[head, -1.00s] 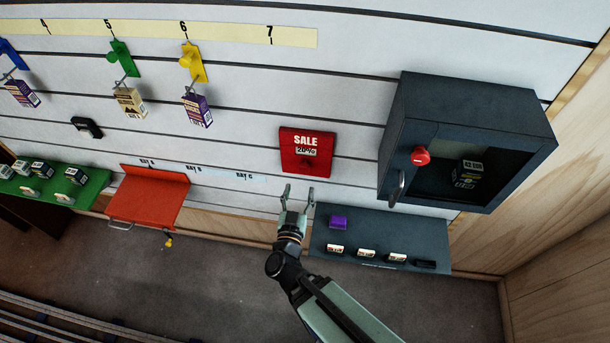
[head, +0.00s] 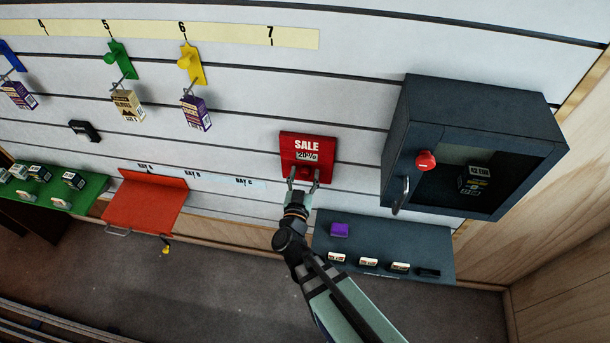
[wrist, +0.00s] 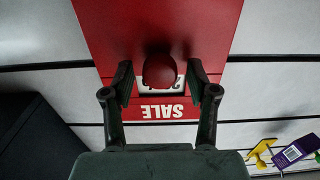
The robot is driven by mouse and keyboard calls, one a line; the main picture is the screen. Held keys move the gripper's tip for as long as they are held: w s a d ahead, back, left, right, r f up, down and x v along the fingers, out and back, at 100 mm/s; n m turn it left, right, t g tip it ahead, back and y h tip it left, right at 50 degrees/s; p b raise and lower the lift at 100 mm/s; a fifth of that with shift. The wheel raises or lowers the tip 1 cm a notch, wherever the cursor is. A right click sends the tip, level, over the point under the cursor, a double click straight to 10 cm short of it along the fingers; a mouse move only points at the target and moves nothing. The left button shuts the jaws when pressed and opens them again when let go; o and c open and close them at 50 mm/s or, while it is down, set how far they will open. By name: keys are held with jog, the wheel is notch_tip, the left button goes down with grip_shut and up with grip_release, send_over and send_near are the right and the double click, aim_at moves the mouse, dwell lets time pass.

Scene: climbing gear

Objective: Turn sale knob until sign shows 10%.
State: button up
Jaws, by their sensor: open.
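The red sale sign (head: 308,145) is on the slatted wall, with white SALE lettering and a small window that appears to read 20%. It also shows upside down in the wrist view (wrist: 110,30). The round red knob (wrist: 159,71) sits on the sign and partly hides the window in the wrist view. My gripper (head: 304,182) is open at the lower part of the sign. In the wrist view its two fingers (wrist: 160,85) stand on either side of the knob, with a gap visible on each side.
A dark cabinet (head: 470,105) with a red knob (head: 425,160) and a handle is to the right.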

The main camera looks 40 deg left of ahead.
grip_shut()
jog(key=shift+f+m+b, duration=0.15)
jog(key=shift+m+b, duration=0.25)
jog(key=shift+b, duration=0.15)
jog(key=m+b, duration=0.3)
jog(key=shift+d+f, duration=0.1)
jog(key=m+b, duration=0.4)
jog(key=m, duration=0.1)
jog(key=m+b, duration=0.4)
jog(key=shift+m, duration=0.4)
jog(key=m+b, duration=0.2)
jog(key=m, duration=0.2)
jog(key=shift+m, duration=0.3)
